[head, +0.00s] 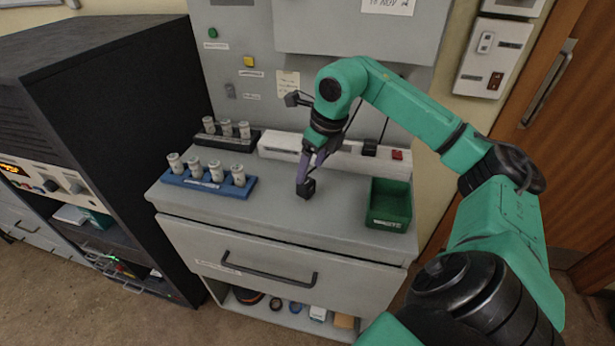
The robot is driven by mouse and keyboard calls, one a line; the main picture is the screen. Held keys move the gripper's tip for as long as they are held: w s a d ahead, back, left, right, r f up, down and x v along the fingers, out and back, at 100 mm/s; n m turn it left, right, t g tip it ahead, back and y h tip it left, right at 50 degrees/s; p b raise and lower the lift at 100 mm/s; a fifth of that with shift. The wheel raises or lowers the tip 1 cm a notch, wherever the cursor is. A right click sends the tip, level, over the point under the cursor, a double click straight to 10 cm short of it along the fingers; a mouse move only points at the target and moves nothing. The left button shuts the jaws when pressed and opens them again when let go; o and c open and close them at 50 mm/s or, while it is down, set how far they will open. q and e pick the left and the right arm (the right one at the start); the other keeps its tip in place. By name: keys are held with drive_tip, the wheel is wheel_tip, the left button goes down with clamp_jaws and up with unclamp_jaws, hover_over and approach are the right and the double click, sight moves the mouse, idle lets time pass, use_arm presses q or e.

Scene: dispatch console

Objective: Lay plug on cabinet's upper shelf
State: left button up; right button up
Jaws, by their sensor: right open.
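My right gripper (310,172) reaches down over the top of the grey unit, its purple fingers open. A small black block (306,188), which looks like a plug, is at the fingertips, on or just above the grey top. Whether the fingers touch it I cannot tell. Another black plug-like piece (370,148) sits on the white power strip (280,145), beside a red switch. The black cabinet (110,80) stands at the left, with open shelves low in its front. Its upper shelf (105,236) holds a pale item and a green item. My left gripper is out of view.
A blue rack (205,184) of pale cylinders and a dark rack (212,140) stand left on the grey top. A green bin (390,206) stands at its right. The closed drawer (280,265) has a dark handle. The top's front middle is clear.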

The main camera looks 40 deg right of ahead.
drive_tip(key=v, duration=0.7)
drive_tip(key=shift+r+p, duration=0.25)
drive_tip(key=shift+p, duration=0.2)
drive_tip(key=shift+s+a+f, duration=0.1)
drive_tip(key=shift+s+f, duration=0.05)
